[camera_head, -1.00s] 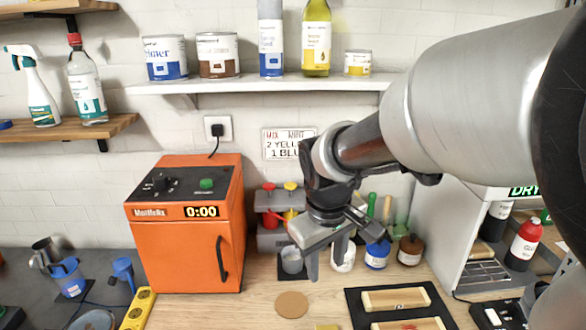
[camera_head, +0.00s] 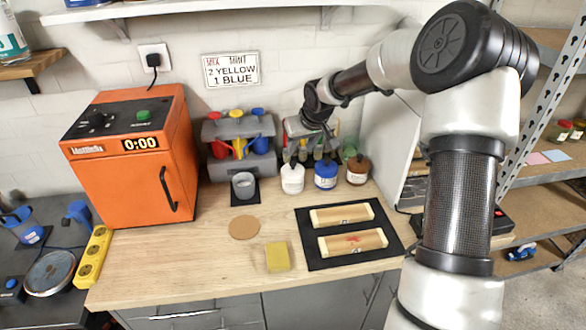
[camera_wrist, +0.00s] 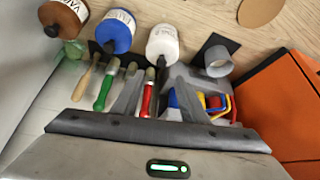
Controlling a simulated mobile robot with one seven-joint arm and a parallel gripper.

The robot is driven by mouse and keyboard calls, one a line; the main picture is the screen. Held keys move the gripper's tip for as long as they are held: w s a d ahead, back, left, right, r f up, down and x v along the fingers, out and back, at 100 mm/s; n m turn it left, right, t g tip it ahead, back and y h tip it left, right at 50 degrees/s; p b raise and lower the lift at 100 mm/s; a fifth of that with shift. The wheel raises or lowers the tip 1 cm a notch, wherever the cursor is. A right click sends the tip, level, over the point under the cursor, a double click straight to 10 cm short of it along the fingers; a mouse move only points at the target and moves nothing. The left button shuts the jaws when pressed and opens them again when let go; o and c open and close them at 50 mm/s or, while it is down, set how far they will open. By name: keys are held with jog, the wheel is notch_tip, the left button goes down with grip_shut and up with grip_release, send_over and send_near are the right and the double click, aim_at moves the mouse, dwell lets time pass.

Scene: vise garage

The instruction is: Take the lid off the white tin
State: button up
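The white tin (camera_head: 292,178) stands upright on the wooden bench, left of a blue-labelled tin (camera_head: 326,175) and a brown tin (camera_head: 357,171). A dark knob tops the white tin, which also shows in the wrist view (camera_wrist: 162,44) with its knob toward me. My gripper (camera_head: 304,154) hangs above and apparently behind the row of tins. In the wrist view my gripper (camera_wrist: 160,88) has its two grey fingers spread apart with nothing held between them. I see no contact with the white tin.
A grey cup (camera_head: 244,186) stands left of the white tin. Brushes (camera_wrist: 108,84) lie close to my fingers in the wrist view.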

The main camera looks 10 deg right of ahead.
aim_at(293, 162)
jog(key=p+x, duration=0.1)
jog(key=x, duration=0.8)
jog(key=shift+a+f, duration=0.1)
jog(key=shift+f, duration=0.1)
grip_shut()
